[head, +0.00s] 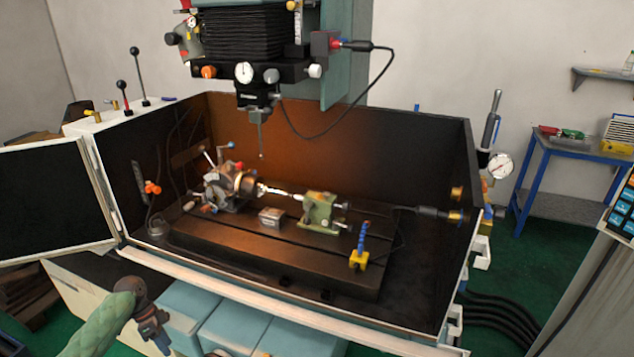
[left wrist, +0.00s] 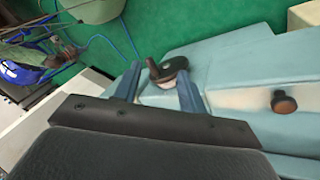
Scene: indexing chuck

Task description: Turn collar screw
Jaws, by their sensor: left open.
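The indexing chuck (head: 228,188) sits at the left end of the dark slotted table inside the machine enclosure. A brass-coloured collar (head: 246,184) shows on its right side, and a slim bright shaft (head: 275,191) runs from it to a green tailstock (head: 320,210). The collar screw is too small to make out. My left gripper (head: 161,342) is low at the front left, outside the enclosure and well away from the chuck. In the left wrist view its two blue-grey fingers (left wrist: 160,88) are spread apart with nothing held. My right gripper is not in view.
The enclosure's pale front edge (head: 270,305) lies between my left gripper and the chuck. A spindle with a probe (head: 260,130) hangs above. A blue coolant nozzle (head: 361,240) stands front right. A dark round knob (left wrist: 168,68) shows beyond the fingers, near teal cabinet panels (left wrist: 235,65).

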